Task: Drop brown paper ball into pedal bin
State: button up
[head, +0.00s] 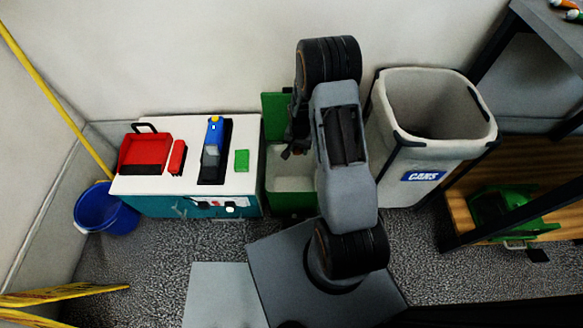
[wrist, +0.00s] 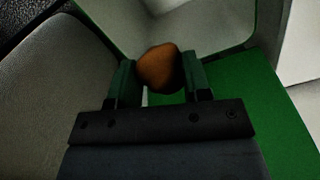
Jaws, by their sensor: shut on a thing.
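My gripper (wrist: 160,86) is shut on the brown paper ball (wrist: 158,66), which sits between the two fingertips in the wrist view. In the head view my gripper (head: 289,150) hangs over the green pedal bin (head: 289,202), and the ball cannot be made out there. The bin's green lid stands raised at the back, and its pale inside shows below my gripper. My arm covers the bin's right part. In the wrist view the bin's green rim and pale inside (wrist: 215,25) lie beyond the ball.
A large pale bin marked CANS (head: 420,150) stands close to the right of my arm. A white-topped teal cabinet (head: 245,125) with a red box (head: 146,152) and tools is on the left. A blue bucket (head: 105,210) and a dark-framed shelf (head: 480,180) flank these.

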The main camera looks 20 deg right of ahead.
notch_tip(320, 180, down, 5)
jog(key=b, duration=0.3)
jog(key=o, duration=1)
jog(key=shift+c, duration=0.2)
notch_tip(320, 180, up, 14)
jog(key=p, duration=0.4)
jog(key=shift+p, duration=0.3)
